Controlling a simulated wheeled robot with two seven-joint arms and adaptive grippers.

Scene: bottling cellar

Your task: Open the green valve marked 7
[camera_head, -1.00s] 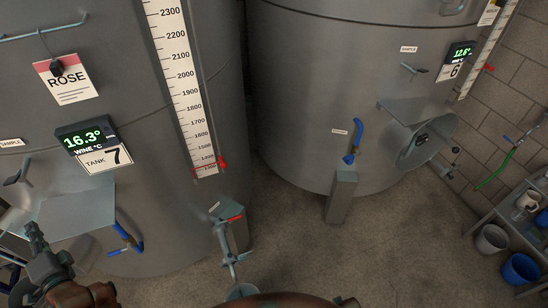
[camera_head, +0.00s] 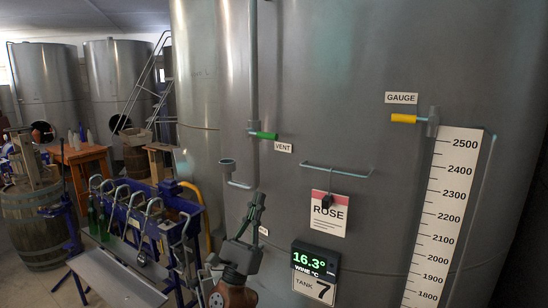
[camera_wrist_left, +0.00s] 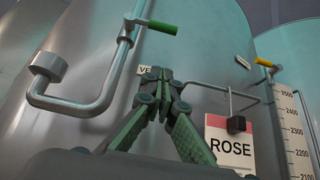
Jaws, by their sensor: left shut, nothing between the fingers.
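The green valve handle (camera_head: 266,135) sits on a vertical pipe on the steel tank, beside a VENT label (camera_head: 283,147). It points sideways to the right, away from the pipe. In the left wrist view the green handle (camera_wrist_left: 162,27) is above my gripper. The tank's plate (camera_head: 314,287) reads TANK 7. My left gripper (camera_head: 258,199) is shut and empty, pointing up, below the handle in the head view and apart from it. In the left wrist view its fingertips (camera_wrist_left: 155,75) partly cover the VENT label. My right gripper is not in view.
A yellow valve handle (camera_head: 403,118) marked GAUGE is at the right. A rail with a ROSE sign (camera_head: 329,213) is right of my gripper. A blue bottling stand (camera_head: 165,192) and barrel are at left.

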